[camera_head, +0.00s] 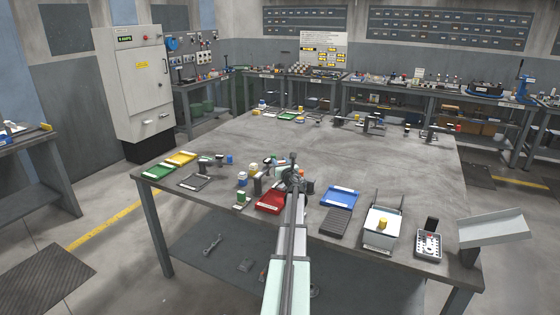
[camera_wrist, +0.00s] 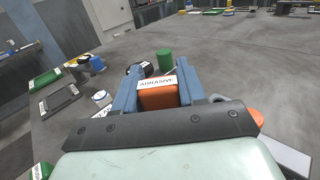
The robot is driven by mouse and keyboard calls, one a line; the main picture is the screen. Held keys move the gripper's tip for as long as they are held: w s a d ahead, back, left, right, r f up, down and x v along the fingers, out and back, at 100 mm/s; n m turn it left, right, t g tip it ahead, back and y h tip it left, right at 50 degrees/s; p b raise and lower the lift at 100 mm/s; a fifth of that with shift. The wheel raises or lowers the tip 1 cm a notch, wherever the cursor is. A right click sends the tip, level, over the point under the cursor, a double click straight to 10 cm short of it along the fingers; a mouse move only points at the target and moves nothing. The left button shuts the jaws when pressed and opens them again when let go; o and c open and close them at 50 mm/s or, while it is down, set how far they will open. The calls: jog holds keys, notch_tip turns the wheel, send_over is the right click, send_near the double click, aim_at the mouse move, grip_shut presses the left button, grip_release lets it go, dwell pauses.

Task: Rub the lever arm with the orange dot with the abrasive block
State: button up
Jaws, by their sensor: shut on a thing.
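My gripper (camera_wrist: 157,92) is shut on an orange-brown block with a white label reading ABRASIVE (camera_wrist: 158,97), held between its blue fingers in the wrist view. In the head view my gripper (camera_head: 292,172) is above the near middle of the grey table (camera_head: 370,165), and the block is too small to make out there. An orange rounded piece (camera_wrist: 256,117) shows at the right behind the gripper's wrist plate; I cannot tell what it belongs to. I cannot pick out an orange dot on any lever arm. Small dark fixtures (camera_head: 372,124) stand at the table's back right.
A red tray (camera_head: 270,203), a blue tray (camera_head: 341,197), a dark ribbed mat (camera_head: 335,223) and a white box with a yellow piece (camera_head: 382,226) lie along the near edge. A green cylinder (camera_wrist: 165,59) stands just beyond the block. The table's centre is mostly clear.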

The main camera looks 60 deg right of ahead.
jog(key=shift+f, duration=2)
jog(key=shift+a+f, duration=0.8)
jog(key=shift+a, duration=1.95)
jog(key=d, duration=0.5)
jog(key=shift+d, duration=0.45)
jog(key=shift+a+r, duration=0.25)
jog(key=shift+r, duration=3.75)
